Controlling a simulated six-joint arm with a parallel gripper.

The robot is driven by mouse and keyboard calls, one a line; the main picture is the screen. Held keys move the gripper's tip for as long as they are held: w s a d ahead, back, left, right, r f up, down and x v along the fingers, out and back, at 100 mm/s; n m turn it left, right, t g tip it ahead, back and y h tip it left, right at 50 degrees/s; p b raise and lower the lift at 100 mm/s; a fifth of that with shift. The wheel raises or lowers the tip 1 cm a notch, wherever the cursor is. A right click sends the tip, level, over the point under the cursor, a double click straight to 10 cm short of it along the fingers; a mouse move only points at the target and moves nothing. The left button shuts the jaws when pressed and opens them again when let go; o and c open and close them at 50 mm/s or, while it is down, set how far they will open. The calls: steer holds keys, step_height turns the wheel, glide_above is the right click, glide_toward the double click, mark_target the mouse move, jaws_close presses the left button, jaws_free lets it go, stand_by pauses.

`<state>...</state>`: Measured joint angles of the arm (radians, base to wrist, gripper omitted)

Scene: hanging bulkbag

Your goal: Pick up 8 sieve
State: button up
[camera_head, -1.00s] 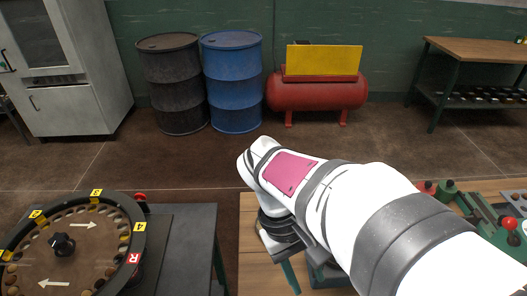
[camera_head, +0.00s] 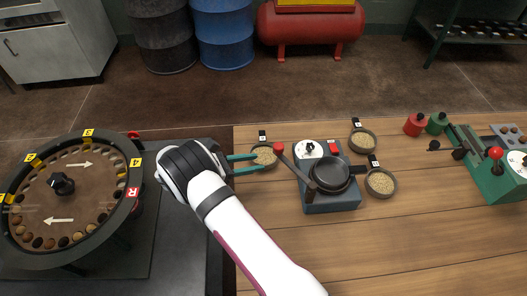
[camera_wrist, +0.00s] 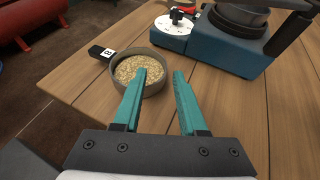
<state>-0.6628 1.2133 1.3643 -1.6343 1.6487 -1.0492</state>
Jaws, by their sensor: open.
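The sieve marked 8 (camera_wrist: 128,68) is a round grey pan of pale grain with a black handle and a white tag (camera_wrist: 108,52) pointing to the upper left in the wrist view. In the head view it (camera_head: 266,154) stands on the wooden table with its tag at the back. My gripper (camera_wrist: 160,74) has two teal fingers, open and empty. The left finger overlaps the pan's near right part in the wrist view; the right finger is right of the pan. I cannot tell whether either touches it. In the head view my gripper (camera_head: 258,162) reaches the sieve from the left.
A blue-grey machine (camera_head: 334,200) with a dial and a dark pan stands right of the sieve. Two more grain sieves (camera_head: 363,139) (camera_head: 379,184) stand beyond it. A round sample carousel (camera_head: 75,240) is at left. The front of the wooden table is clear.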

mark_target(275, 162)
steer(key=x, duration=0.5)
steer(key=shift+s+d+f, duration=0.25)
jaws_close()
stand_by(1.0)
